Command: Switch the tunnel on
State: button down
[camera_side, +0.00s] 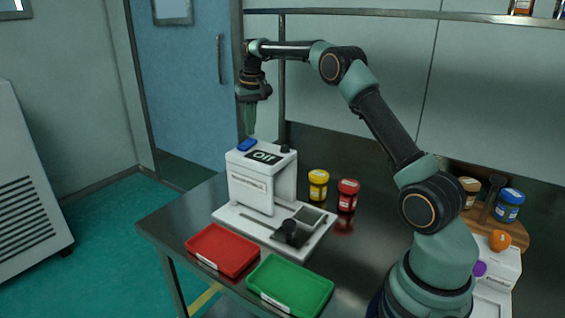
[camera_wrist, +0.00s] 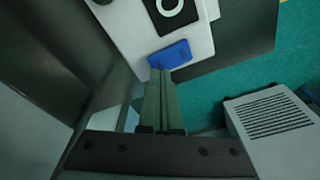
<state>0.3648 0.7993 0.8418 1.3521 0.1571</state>
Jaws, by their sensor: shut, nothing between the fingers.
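The tunnel, a white box-shaped machine (camera_side: 250,182) on a white base plate, stands on the dark table. Its top carries a blue button (camera_side: 247,145), a dark display (camera_side: 264,156) with light marks, and a small black knob (camera_side: 285,149). My gripper (camera_side: 248,130) points down, shut and empty, just above the blue button in the side view. In the wrist view the shut fingertips (camera_wrist: 167,72) overlap the near edge of the blue button (camera_wrist: 170,54). I cannot tell whether they touch it. The display (camera_wrist: 176,12) lies beyond the button.
A red tray (camera_side: 208,262) and a green tray (camera_side: 262,290) lie at the table's front. A yellow jar (camera_side: 318,185) and a red jar (camera_side: 347,196) stand right of the machine. A wooden board with bottles is at the far right.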

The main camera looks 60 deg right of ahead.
aim_at(251, 140)
jog(key=shift+f, duration=0.9)
dwell(0.4)
jog(key=shift+r, duration=3.5)
